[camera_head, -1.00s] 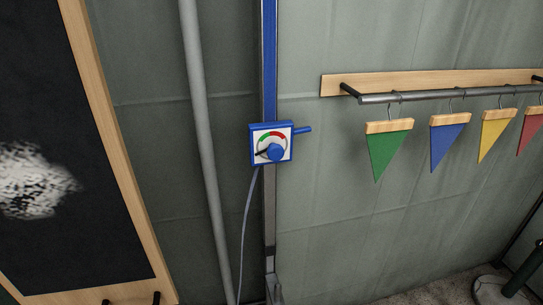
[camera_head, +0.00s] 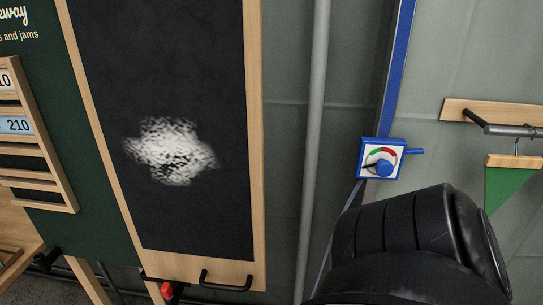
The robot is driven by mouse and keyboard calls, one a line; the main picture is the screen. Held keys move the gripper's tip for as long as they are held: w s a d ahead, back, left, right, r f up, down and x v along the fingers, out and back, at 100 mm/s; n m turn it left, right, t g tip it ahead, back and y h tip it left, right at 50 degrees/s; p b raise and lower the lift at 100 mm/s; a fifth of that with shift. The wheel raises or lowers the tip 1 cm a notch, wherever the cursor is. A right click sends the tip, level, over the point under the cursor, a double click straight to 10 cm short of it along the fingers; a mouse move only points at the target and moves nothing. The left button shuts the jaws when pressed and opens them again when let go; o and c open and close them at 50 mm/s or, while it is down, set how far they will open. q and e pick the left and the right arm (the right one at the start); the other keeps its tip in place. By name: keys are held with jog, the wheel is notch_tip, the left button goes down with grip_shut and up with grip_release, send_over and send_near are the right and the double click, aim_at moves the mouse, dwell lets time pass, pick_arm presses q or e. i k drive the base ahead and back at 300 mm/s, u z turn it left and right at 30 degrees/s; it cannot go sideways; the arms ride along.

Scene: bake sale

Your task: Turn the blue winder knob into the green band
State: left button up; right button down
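The blue winder box (camera_head: 396,171) is fixed to the blue upright strip, right of the grey pole. Its white dial face has a green arc (camera_head: 376,153) at upper left and a red arc (camera_head: 391,155) at upper right. The blue knob (camera_head: 384,167) sits at the lower right of the dial, and its dark pointer (camera_head: 369,167) points left, below the green arc. A blue handle (camera_head: 414,151) sticks out to the right. A black arm link of mine fills the lower right, just below the box. Neither gripper shows.
A chalkboard (camera_head: 165,75) with a white smudge and wooden frame stands at left, with a black handle (camera_head: 228,283) at its bottom. A grey pole (camera_head: 314,130) runs beside it. A wooden rail (camera_head: 490,112) with a green pennant (camera_head: 503,184) is at right.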

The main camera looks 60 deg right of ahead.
aim_at(385, 169)
jog(key=u, duration=0.55)
jog(key=k, duration=1.15)
jog(key=z, duration=1.6)
